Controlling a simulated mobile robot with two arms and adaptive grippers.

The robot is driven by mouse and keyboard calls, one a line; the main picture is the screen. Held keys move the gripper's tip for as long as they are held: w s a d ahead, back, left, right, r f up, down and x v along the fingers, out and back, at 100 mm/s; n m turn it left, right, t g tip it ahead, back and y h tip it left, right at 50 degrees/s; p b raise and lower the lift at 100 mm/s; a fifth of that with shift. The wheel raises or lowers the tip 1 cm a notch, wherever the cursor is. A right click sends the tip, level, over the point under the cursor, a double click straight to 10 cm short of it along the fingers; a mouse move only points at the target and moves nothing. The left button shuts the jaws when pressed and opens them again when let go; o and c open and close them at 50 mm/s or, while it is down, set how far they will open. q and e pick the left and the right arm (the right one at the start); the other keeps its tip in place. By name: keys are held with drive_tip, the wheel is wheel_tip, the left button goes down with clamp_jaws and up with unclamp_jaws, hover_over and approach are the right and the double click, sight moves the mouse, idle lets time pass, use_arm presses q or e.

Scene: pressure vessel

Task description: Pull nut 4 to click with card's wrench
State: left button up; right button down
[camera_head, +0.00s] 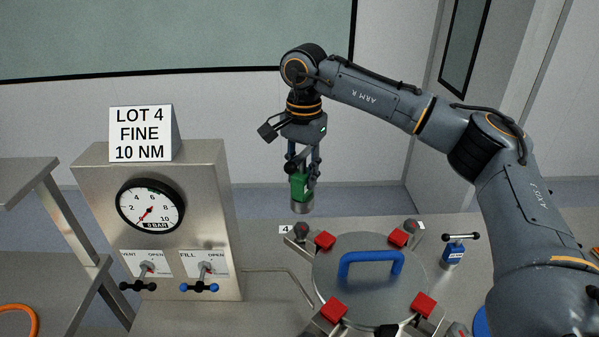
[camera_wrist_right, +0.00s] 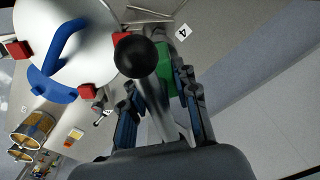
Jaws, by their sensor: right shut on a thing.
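The card (camera_head: 140,133) on the steel cabinet reads "LOT 4 FINE 10 NM". My right gripper (camera_head: 304,170) is shut on a green wrench (camera_head: 300,188) and holds it upright, its grey socket end down. In the right wrist view the green body (camera_wrist_right: 178,72) and a black ball end (camera_wrist_right: 137,55) show between the fingers. The wrench is in the air, apparently above the nut 4 corner (camera_head: 301,231), beside the number 4 label (camera_head: 285,229). The label also shows in the right wrist view (camera_wrist_right: 183,32). My left gripper is out of view.
The round vessel lid (camera_head: 350,285) has a blue handle (camera_head: 370,258) and red blocks (camera_head: 325,240) around its rim. A blue wrench (camera_head: 453,252) stands right of the lid. The gauge (camera_head: 150,206) reads near zero, above two valves (camera_head: 205,270).

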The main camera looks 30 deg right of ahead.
drive_tip(key=shift+r, duration=0.1)
drive_tip(key=shift+a, duration=0.1)
drive_tip(key=shift+w, duration=0.15)
drive_tip(key=shift+f, duration=0.5)
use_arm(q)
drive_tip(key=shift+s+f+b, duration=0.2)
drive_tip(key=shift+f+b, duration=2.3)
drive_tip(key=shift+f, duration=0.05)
use_arm(e)
hover_over(302, 226)
drive_tip(key=shift+w+f, duration=0.1)
drive_tip(key=shift+f, duration=3.5)
